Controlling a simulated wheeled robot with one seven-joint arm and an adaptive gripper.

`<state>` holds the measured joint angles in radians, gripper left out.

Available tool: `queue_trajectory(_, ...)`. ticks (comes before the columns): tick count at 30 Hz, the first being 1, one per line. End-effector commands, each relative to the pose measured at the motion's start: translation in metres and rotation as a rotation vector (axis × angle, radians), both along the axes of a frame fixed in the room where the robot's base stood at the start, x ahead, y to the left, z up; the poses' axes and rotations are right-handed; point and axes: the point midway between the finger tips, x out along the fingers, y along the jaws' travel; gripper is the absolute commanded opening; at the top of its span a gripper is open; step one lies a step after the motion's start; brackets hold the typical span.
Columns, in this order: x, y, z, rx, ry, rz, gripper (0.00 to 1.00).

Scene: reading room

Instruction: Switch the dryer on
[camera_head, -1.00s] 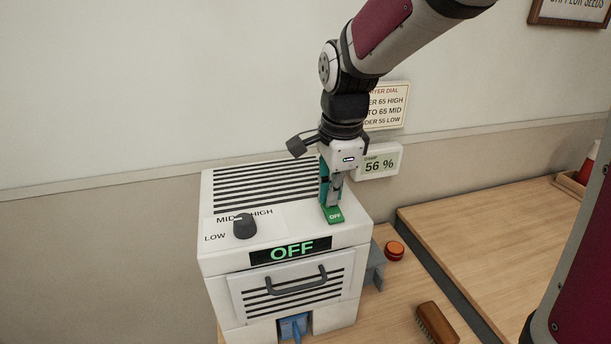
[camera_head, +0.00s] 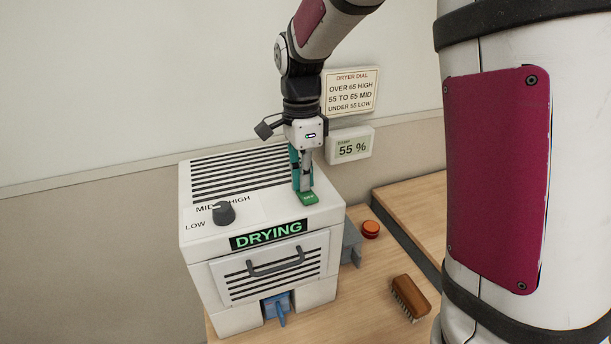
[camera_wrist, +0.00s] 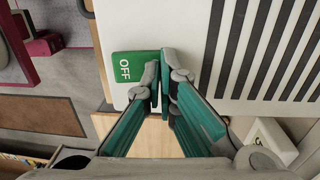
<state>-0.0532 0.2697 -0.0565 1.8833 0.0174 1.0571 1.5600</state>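The white dryer (camera_head: 200,262) stands on the wooden bench, and its front display (camera_head: 268,234) reads DRYING in green. My gripper (camera_head: 305,190) points down at the green switch (camera_head: 309,199) on the dryer's top right front corner. Its teal fingers are together with nothing visible between them. In the wrist view the closed fingertips (camera_wrist: 160,75) are at the edge of the green switch (camera_wrist: 128,66), which bears the word OFF there. I cannot tell whether they press it. The black dial (camera_head: 223,213) has a pale mark at its upper left, toward MID.
A wall sign (camera_head: 352,92) gives dial settings by percentage. The meter (camera_head: 350,146) below it reads 55 %. A red-orange button (camera_head: 370,229) and a wooden brush (camera_head: 410,297) are right of the dryer. A blue piece (camera_head: 277,307) shows under the dryer's front.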

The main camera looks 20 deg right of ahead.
Motion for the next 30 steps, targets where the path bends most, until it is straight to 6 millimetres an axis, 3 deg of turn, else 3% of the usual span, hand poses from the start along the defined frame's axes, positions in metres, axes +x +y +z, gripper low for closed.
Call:
queue_trajectory(1, -0.001, 0.0, -0.008, 0.0, 0.01, 0.0, 0.0)
queue_trajectory(20, -0.018, 0.001, 0.0, 0.0, 0.017, 0.001, 0.0)
queue_trajectory(23, -0.016, 0.001, 0.011, 0.0, 0.012, 0.001, 0.0)
queue_trajectory(30, -0.009, 0.0, 0.059, 0.0, -0.001, 0.001, 0.0)
